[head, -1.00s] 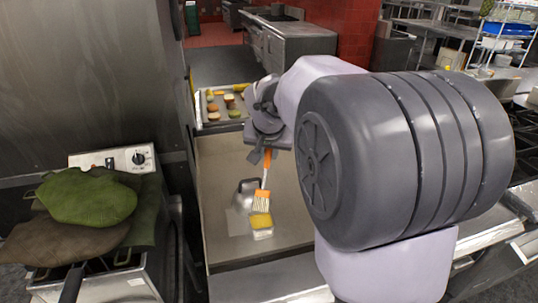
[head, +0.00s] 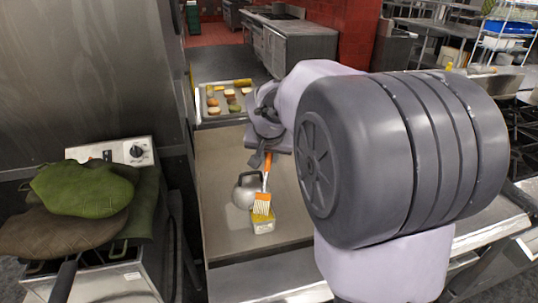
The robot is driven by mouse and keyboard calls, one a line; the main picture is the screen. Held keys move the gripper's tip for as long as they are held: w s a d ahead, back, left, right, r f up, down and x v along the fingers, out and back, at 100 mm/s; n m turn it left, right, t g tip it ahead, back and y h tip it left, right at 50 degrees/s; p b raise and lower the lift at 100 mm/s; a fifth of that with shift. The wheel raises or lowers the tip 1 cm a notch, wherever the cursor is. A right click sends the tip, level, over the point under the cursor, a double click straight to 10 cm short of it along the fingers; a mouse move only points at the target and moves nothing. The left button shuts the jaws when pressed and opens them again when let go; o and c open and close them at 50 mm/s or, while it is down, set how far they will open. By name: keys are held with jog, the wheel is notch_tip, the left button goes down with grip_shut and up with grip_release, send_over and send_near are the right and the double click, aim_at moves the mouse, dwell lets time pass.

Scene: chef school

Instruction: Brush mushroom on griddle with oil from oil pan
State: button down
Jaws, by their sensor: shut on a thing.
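My gripper (head: 265,157) is shut on the orange handle of a brush (head: 265,184) and holds it bristles down. The pale bristles overlap the back of the small oil pan (head: 263,226), a box-shaped container with yellow in it, on the flat griddle-like metal top (head: 222,160). I cannot tell whether the bristles touch the oil. I cannot make out a mushroom on this surface; my arm hides its right side.
A grey rounded metal pot (head: 244,190) stands just left of the brush. A tray (head: 204,115) with several food pieces lies at the back. At left, green cloth-like items (head: 82,190) lie over an appliance with a dial. The front of the metal top is clear.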

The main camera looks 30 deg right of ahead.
jog(key=shift+f+b, duration=0.55)
jog(key=shift+b, duration=0.05)
dwell(1.2)
notch_tip(320, 180, up, 7)
jog(key=p, duration=0.5)
jog(key=shift+r+p, duration=0.15)
jog(key=shift+p, duration=0.15)
dwell(0.3)
